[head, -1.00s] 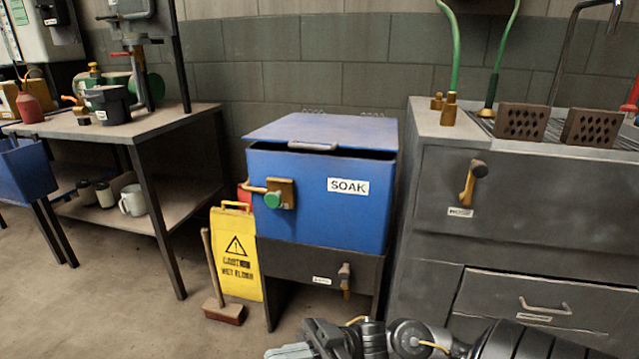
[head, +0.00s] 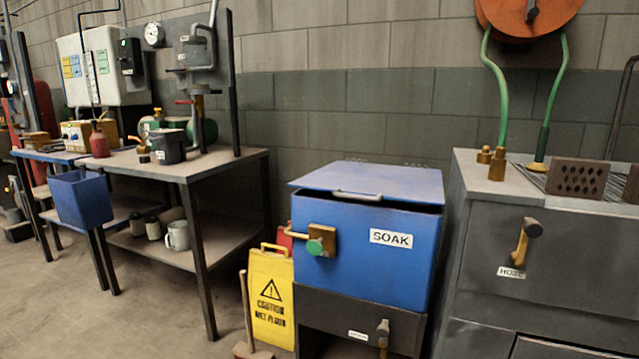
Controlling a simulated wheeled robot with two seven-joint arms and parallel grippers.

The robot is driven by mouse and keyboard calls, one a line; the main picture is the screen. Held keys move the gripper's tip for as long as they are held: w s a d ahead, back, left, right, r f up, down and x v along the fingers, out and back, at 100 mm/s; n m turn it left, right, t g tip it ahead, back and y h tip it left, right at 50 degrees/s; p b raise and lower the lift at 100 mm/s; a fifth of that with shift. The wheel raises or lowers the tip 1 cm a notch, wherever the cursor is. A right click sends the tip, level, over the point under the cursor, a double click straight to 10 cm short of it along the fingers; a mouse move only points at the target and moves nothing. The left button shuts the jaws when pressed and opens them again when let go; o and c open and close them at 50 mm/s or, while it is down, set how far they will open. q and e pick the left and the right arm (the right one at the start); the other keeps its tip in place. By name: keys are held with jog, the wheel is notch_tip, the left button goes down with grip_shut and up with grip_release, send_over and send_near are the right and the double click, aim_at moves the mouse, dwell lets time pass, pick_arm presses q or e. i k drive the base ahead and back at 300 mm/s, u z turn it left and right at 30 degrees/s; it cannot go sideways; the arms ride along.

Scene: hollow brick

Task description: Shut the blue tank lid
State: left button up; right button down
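The blue tank (head: 350,256) marked SOAK stands on a dark stand in the lower middle of the head view. Its blue lid (head: 385,178) lies nearly flat over the top. A dark gap shows between the lid and the tank's rim at the front right, so the lid is slightly raised. A metal handle (head: 357,196) sits on the lid's front edge. A brass fitting with a green knob (head: 314,247) is on the tank's front left. Neither of my grippers is in view.
A yellow wet-floor sign (head: 271,300) and a broom (head: 247,315) stand left of the tank. A grey cabinet (head: 560,270) with a HOSE handle stands close on the right. A workbench (head: 225,165) is at the left. Bare floor (head: 150,320) lies at the front left.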

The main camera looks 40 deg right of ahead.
aim_at(366, 182)
jog(key=u, duration=2)
jog(key=k, duration=0.8)
jog(key=z, duration=1.7)
